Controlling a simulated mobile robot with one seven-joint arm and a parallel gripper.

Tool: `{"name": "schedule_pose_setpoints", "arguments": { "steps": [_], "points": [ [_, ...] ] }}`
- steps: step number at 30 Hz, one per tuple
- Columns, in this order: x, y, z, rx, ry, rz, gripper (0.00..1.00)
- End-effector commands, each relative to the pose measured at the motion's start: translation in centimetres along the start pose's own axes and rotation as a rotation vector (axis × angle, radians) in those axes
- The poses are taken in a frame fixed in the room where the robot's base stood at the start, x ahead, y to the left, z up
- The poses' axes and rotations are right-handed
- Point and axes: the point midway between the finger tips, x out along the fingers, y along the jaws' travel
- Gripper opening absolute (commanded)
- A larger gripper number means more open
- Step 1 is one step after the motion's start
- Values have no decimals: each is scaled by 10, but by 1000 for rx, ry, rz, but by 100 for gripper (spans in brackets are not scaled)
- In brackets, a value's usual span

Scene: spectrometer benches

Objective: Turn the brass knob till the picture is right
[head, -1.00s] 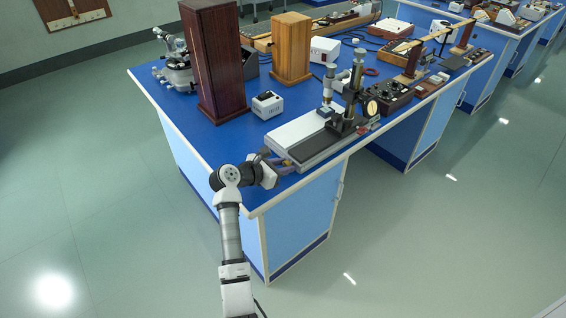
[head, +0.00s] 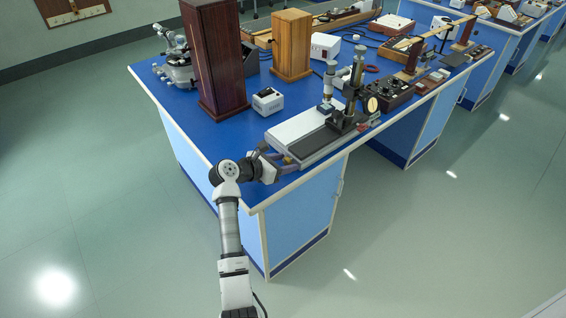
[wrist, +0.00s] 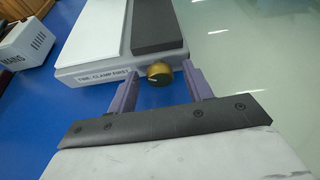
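The brass knob (wrist: 159,74) sits on the front end of the instrument base, beside a label that reads roughly "FINE: CLAMP FIRST". In the wrist view my gripper (wrist: 158,84) is open, with one purple finger to the left of the knob and one to the right. No picture or screen is visible.
A small white box (head: 267,101) stands left of the instrument, and it also shows in the wrist view (wrist: 25,50). A tall dark wooden box (head: 213,60) and a lighter one (head: 291,45) stand behind. The blue bench top (head: 222,140) is clear left of my gripper.

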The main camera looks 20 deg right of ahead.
Motion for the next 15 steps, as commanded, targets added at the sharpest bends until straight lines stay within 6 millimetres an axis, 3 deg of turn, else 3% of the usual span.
{"name": "schedule_pose_setpoints", "arguments": {
  "steps": [8, 15],
  "points": [
    [-5, 1, -1, 0, -1, 1, 50],
    [-48, 2, -3, 2, -3, 5, 50]
  ]
}}
